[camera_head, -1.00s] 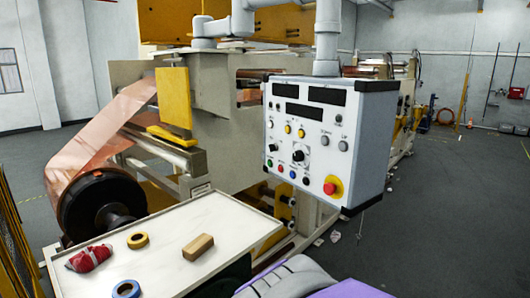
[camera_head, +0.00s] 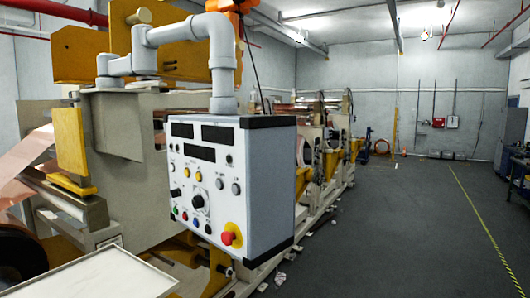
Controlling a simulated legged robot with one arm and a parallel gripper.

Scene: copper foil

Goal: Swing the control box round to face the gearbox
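The control box (camera_head: 225,190) hangs from a jointed grey pipe arm (camera_head: 195,45) in the middle of the view. It is a white box with black edges, dark displays, knobs, small buttons and a red stop button on a yellow base. Its button panel faces left and toward me, and a plain side shows on its right. No part is labelled as the gearbox, and I cannot tell which part it is. My gripper is not in view.
A cream tray table (camera_head: 95,275) is at the lower left, beside a copper foil roll line with yellow blocks (camera_head: 70,145). The machine line (camera_head: 325,150) runs back behind the box. Open grey floor (camera_head: 400,220) lies to the right, with a yellow line.

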